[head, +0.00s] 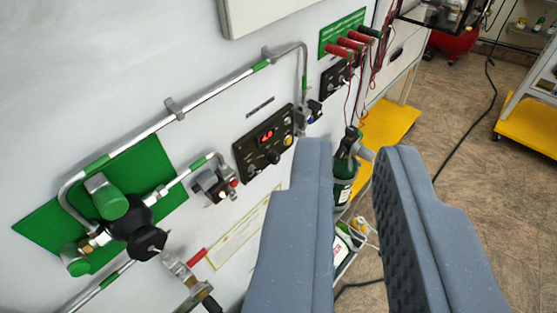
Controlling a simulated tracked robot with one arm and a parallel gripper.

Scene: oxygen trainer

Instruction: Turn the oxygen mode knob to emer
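A dark control panel (262,146) with a red lit display (265,136) is mounted on the white wall, left of my gripper in the head view. It carries a black knob (273,157), a yellow knob (288,141) and small switches. The labels are too small to read, so I cannot tell which control is the oxygen mode knob or where it points. My gripper (356,150) is open and empty, with a clear gap between its two grey fingers. The left finger appears just right of the panel, and I see no contact with the knobs.
Metal pipes (215,91) and a valve (128,222) on a green plate (45,222) are on the wall at left. Red plugs (345,45) with wires are at top. A green bottle (343,190) shows between my fingers. Open floor (465,190) lies right.

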